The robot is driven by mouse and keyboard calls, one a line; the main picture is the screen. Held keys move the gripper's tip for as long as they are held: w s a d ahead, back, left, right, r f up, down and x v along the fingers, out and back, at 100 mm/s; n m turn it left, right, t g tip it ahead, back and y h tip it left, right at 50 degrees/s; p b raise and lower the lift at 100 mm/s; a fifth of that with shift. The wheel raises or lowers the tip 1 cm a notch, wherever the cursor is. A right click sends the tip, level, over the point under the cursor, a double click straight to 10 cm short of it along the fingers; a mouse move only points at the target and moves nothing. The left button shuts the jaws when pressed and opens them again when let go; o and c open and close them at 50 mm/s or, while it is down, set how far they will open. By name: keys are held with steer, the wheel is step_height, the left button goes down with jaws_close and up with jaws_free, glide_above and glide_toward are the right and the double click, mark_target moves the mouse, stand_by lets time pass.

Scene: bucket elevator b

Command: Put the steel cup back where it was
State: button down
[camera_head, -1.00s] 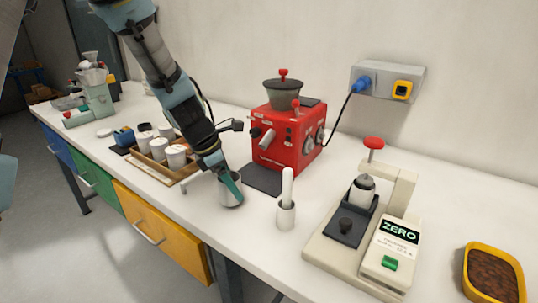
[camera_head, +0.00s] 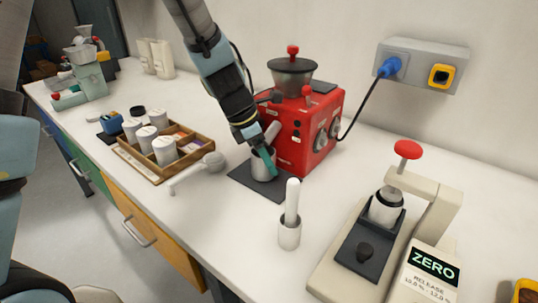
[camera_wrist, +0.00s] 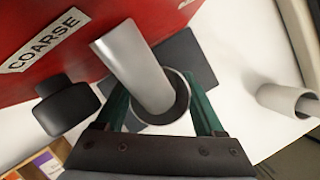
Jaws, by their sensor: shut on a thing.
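The steel cup (camera_head: 262,166) is at the dark mat (camera_head: 246,181) in front of the red grinder (camera_head: 307,125), under its slanted spout. My gripper (camera_head: 266,160) is shut on the cup, its green fingers on either side of the rim. In the wrist view the cup (camera_wrist: 181,112) sits between the fingers, with the grey spout (camera_wrist: 133,68) reaching over its mouth. Whether the cup's base touches the mat cannot be told. The cup's far side is partly hidden by my gripper.
A white holder with a pestle-like stick (camera_head: 290,229) stands just right of the mat. A metal scoop (camera_head: 202,170) and a wooden tray with white jars (camera_head: 180,167) lie left. A beige ZERO device (camera_head: 340,268) is at right.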

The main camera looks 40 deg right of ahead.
steer(key=shift+a+f, duration=0.25)
steer(key=shift+a, duration=0.05)
steer(key=shift+s+d, duration=0.1)
steer(key=shift+f, duration=0.15)
steer(key=shift+c, duration=1.4)
jaws_free()
steer(key=v, duration=1.2)
steer(key=shift+r, duration=0.2)
